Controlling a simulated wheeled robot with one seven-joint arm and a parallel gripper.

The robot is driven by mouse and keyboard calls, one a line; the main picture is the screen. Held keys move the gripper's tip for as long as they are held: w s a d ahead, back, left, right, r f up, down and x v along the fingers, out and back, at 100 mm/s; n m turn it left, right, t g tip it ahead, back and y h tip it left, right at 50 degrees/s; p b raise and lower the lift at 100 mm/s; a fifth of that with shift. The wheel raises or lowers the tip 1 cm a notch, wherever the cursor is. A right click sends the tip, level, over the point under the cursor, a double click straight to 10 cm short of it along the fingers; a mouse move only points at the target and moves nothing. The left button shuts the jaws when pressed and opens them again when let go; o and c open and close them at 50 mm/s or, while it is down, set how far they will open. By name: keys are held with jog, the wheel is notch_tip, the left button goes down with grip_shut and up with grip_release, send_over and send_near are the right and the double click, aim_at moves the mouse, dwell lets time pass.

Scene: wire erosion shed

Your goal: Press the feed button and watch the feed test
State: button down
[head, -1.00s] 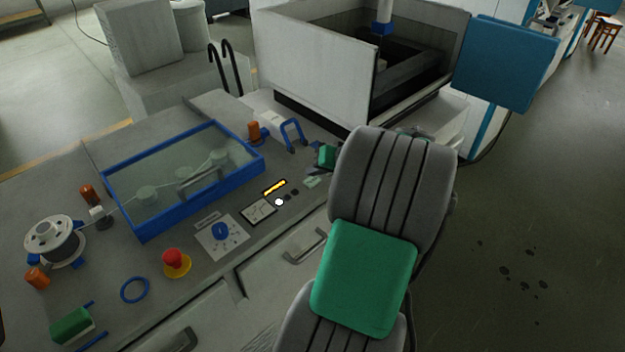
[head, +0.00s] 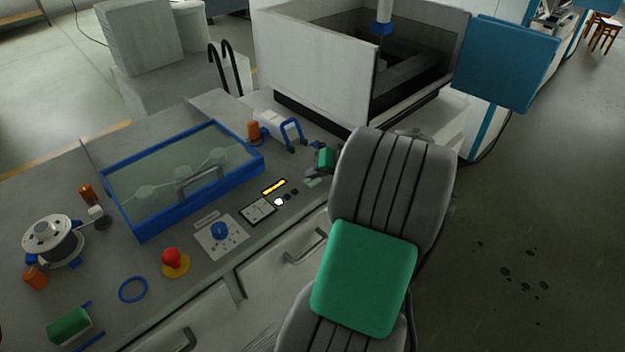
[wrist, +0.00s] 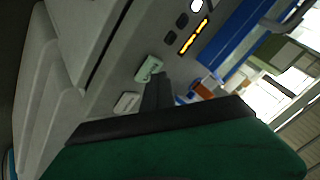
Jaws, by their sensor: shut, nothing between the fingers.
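A small round white button (head: 279,202) glows on the grey console beside a lit yellow bar (head: 274,187). Two small dark buttons lie just right of it. No readable label shows which one is the feed button. In the wrist view the white button (wrist: 196,5) is at the top edge, with the yellow bar (wrist: 193,37) below it. My gripper (head: 313,177) is shut and empty, low over the console to the right of the buttons and apart from the white one. My forearm hides part of it. Its dark fingers (wrist: 156,93) also show in the wrist view.
A blue-framed glass cover (head: 192,176) with rollers under it lies left of the buttons. A blue knob (head: 220,230), a red mushroom button (head: 172,257) and a wire spool (head: 52,238) are further left. A blue handle (head: 291,132) stands behind my gripper.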

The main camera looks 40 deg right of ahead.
aim_at(315, 181)
jog(key=shift+f, duration=0.25)
dwell(0.4)
jog(key=shift+r+p, duration=0.5)
jog(key=shift+r, duration=0.35)
notch_tip(315, 181, up, 5)
jog(key=p, duration=0.4)
dwell(0.4)
